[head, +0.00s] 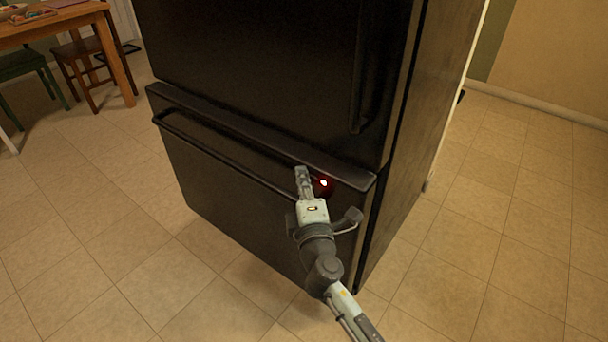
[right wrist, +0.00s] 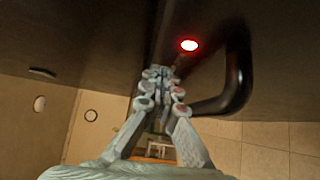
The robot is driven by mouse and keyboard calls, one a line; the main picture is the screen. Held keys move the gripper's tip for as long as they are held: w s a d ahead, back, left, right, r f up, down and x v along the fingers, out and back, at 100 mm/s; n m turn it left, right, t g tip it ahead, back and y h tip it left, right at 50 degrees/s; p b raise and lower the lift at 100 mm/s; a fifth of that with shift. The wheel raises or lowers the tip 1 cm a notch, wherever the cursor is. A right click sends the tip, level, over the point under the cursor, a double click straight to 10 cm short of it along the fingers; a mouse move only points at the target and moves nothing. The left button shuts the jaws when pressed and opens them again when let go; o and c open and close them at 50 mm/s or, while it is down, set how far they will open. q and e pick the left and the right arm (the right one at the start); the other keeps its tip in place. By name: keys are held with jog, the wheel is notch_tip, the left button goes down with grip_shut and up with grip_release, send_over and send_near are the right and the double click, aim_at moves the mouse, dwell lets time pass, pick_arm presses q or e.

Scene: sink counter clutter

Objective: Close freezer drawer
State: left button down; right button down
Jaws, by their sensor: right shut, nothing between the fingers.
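The black freezer drawer (head: 215,172) is the bottom part of a tall fridge. Its top edge stands a little forward of the upper door, and I cannot tell how wide any gap is. A long bar handle (head: 215,156) runs across its front. My right gripper (head: 302,172) is shut and empty, its fingertips at the drawer's upper front near the right end of the handle. In the right wrist view the closed fingertips (right wrist: 163,74) are close to the dark front, left of the curved handle end (right wrist: 236,82). Contact is unclear. My left gripper is not in view.
The black upper fridge door (head: 265,70) rises above the drawer. A red light spot (head: 323,183) shows on the drawer front beside the gripper. A wooden table (head: 50,27) and chairs stand at the far left. The tiled floor (head: 90,215) is clear around the fridge.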

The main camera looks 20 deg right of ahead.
aim_at(318, 161)
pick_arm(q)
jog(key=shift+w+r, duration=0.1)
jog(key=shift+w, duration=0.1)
pick_arm(e)
jog(key=w+d, duration=0.1)
jog(key=d, duration=0.1)
jog(key=w+d, duration=0.2)
jog(key=shift+d, duration=0.1)
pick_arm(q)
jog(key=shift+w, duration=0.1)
pick_arm(e)
jog(key=shift+w+d+r, duration=0.1)
jog(key=shift+d+r, duration=0.05)
jog(key=shift+d, duration=0.1)
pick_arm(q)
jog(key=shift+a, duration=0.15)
